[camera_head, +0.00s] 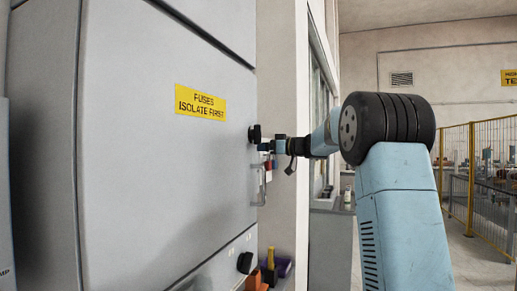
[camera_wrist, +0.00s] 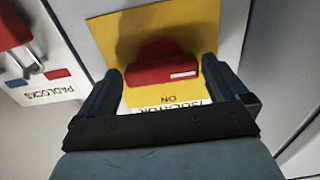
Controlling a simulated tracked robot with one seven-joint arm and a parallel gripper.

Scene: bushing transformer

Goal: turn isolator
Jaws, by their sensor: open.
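The isolator's red handle (camera_wrist: 160,72) sits on a yellow plate (camera_wrist: 118,38) in the wrist view. It shows as a rounded hub with a bar across it and a small white label. The words "ON" and "ISOLATOR" show upside down below it. My gripper (camera_wrist: 161,76) is open, with one dark finger on each side of the bar. Gaps show between fingers and bar; I cannot tell the depth exactly. In the head view my gripper (camera_head: 267,147) is at the grey cabinet's right edge, and the red handle cannot be made out there.
The grey cabinet (camera_head: 150,130) bears a yellow "FUSES ISOLATE FIRST" sign (camera_head: 201,102). Black knobs show above my gripper (camera_head: 254,133) and low on the cabinet (camera_head: 244,262). A red padlock (camera_wrist: 10,27) hangs beside a "PADLOCKS" label (camera_wrist: 48,95). A yellow fence (camera_head: 480,165) stands at right.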

